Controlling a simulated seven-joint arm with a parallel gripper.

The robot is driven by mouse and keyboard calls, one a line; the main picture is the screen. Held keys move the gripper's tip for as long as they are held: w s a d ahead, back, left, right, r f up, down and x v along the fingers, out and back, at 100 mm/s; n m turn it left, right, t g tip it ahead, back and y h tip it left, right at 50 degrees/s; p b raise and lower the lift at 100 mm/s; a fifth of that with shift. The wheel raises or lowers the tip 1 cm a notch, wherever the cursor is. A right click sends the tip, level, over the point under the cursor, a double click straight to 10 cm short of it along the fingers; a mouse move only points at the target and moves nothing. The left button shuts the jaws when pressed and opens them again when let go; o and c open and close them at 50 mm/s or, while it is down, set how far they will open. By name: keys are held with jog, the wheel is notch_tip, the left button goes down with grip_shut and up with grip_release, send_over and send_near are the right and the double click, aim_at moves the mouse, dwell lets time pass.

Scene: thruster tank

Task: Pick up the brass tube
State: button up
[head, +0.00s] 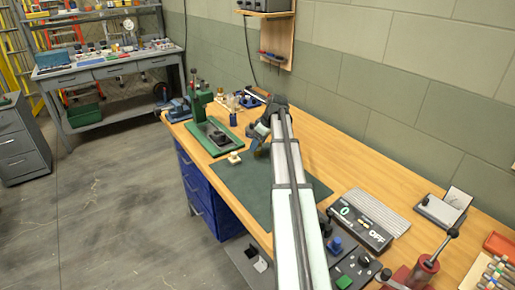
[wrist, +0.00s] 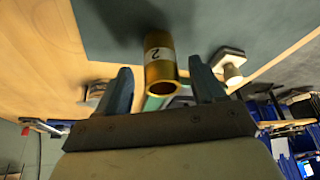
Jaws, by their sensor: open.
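The brass tube (wrist: 160,62) shows in the wrist view as a gold cylinder with a white label bearing a dark mark. Its open end faces the camera. My gripper (wrist: 160,85) is open, with one finger to the left of the tube and one to the right. Gaps show between the tube and both fingers. In the head view my gripper (head: 258,146) is over the far part of the green mat (head: 250,192), mostly hidden by my arm. I cannot make out the tube clearly there.
A green press (head: 212,130) stands left of my gripper on the wooden bench (head: 375,175). A small pale object on a dark base (head: 235,158) sits near the mat. Switch boxes (head: 360,220) and a red lever tool (head: 420,272) stand at the right. The mat's near part is clear.

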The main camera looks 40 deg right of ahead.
jog(key=x, duration=0.3)
jog(key=shift+a+f, duration=0.1)
jog(key=shift+c, duration=0.2)
jog(key=c, duration=1.1)
